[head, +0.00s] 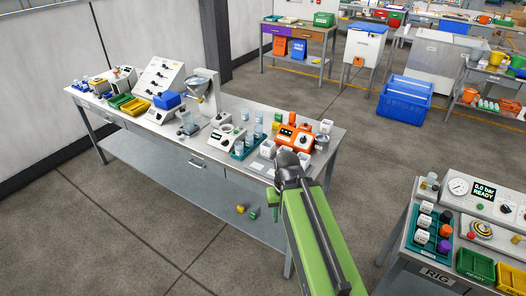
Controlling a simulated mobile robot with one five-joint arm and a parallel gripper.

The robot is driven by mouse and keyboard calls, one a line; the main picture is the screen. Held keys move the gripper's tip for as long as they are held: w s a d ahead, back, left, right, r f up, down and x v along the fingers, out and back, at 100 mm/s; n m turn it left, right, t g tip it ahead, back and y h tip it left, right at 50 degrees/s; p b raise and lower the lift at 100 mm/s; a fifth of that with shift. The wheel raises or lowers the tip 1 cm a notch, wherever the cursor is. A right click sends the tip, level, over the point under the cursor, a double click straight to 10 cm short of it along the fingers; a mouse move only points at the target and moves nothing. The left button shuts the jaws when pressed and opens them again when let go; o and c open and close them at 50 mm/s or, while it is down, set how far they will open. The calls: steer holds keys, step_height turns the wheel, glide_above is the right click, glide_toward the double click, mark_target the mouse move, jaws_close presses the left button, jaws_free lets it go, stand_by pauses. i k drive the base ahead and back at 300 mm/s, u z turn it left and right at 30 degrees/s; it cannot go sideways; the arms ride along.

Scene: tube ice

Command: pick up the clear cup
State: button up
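My green arm reaches up from the bottom of the head view, and its dark end with my gripper (288,158) is over the front right corner of the workbench (215,170). The fingers are too small and dark to tell open from shut. Another small clear vessel (432,179) stands on the right-hand rig table. I cannot tell which of these is the clear cup.
An orange device (287,137) and small white boxes crowd the bench's right end. A rig table (435,273) stands at right. Open floor lies between the tables; a blue crate (404,99) is behind.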

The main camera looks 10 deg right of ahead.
mark_target(259, 132)
steer(key=u, duration=0.9)
steer(key=i, duration=2)
steer(key=u, duration=0.15)
